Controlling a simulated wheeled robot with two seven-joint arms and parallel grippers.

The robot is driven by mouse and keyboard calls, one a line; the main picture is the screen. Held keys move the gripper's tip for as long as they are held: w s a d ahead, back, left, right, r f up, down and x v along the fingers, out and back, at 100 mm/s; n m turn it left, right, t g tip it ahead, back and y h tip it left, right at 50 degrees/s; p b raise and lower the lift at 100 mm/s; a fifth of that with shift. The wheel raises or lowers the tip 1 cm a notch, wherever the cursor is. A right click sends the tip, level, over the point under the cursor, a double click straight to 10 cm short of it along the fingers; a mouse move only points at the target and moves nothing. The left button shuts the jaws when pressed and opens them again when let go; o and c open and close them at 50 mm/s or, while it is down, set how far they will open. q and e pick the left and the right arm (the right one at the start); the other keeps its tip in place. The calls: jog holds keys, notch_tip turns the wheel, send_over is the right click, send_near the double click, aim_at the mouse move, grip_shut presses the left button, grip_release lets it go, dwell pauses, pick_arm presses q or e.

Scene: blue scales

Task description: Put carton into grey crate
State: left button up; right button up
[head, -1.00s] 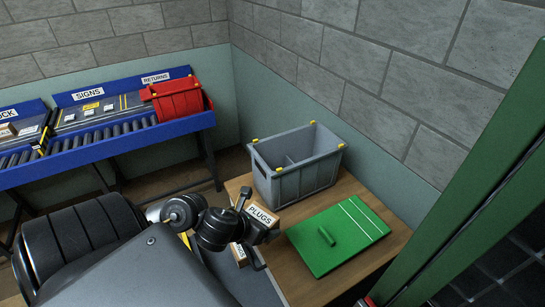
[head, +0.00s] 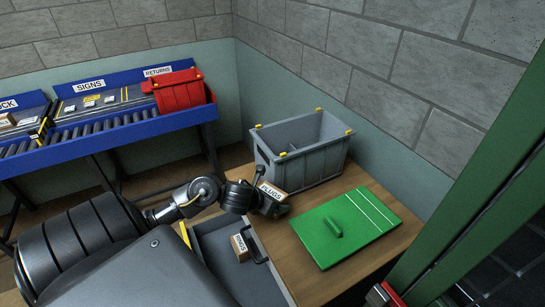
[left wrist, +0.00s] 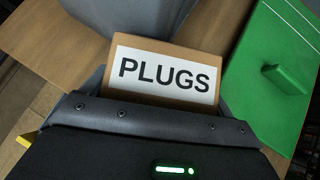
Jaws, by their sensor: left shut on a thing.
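The carton is a small brown box with a white PLUGS label (head: 272,191). My left gripper (head: 268,203) is shut on it, close to the near side of the grey crate. The carton fills the front of the left wrist view (left wrist: 163,77), its label facing the camera. The grey crate (head: 308,166) stands upright and open on the wooden table, with yellow corner pieces and a divider inside. Its floor is mostly hidden. Part of its wall shows at the top of the left wrist view (left wrist: 130,15). My right gripper is not in view.
A green board with a raised handle (head: 343,228) lies on the table (head: 285,245) right of the carton. An open grey drawer (head: 215,237) holds another carton (head: 240,246). A blue roller conveyor (head: 120,125) with a red bin (head: 180,93) stands at the back left.

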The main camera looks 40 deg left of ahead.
pick_arm(q)
jog(key=shift+f+b, duration=0.6)
jog(key=shift+f, duration=0.75)
jog(key=o, duration=1)
jog(key=shift+s, duration=0.1)
